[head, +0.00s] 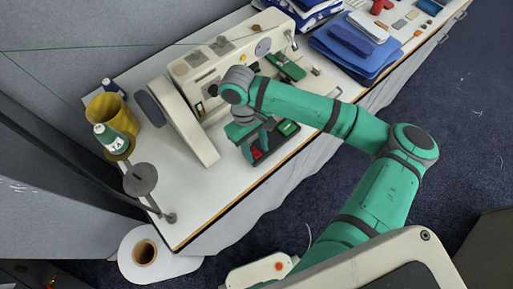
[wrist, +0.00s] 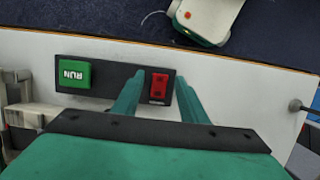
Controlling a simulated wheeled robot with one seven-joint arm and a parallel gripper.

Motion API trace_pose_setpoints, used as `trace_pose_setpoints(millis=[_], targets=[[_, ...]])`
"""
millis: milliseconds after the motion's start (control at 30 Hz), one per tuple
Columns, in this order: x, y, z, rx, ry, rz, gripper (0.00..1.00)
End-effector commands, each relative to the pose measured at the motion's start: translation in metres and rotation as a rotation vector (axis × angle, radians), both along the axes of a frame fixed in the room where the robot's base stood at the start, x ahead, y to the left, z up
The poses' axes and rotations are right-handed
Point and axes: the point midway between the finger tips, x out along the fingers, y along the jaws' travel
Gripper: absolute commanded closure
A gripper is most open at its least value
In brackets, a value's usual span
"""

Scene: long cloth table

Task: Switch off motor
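A dark switch panel (head: 271,147) lies near the table's front edge, beside the sewing machine (head: 217,58). It carries a green button (head: 288,128) and a red button (head: 256,153). In the wrist view the green button (wrist: 74,73) reads RUN and the red button (wrist: 159,85) is at the panel's other end. My gripper (wrist: 160,76) is open, with one finger on either side of the red button in that view. Whether the fingers touch the panel cannot be told. In the head view my gripper (head: 249,138) partly covers the panel.
A thread stand with a green spool (head: 112,138) and a yellow container (head: 112,110) stand at the table's left. Blue folded cloth (head: 352,48) is stacked to the right of the machine. The white table top (head: 190,205) is clear at the front left.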

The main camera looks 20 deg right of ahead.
Motion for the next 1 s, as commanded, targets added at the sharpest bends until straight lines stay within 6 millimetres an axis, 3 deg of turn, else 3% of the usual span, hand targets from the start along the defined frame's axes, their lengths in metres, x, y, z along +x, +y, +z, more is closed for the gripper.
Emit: trace_pose_setpoints(millis=[600,1000], targets=[[0.023,0.008,0.091,-0.002,-0.001,0.001,0.61],[0.025,0.009,0.103,0.000,0.001,0.000,0.61]])
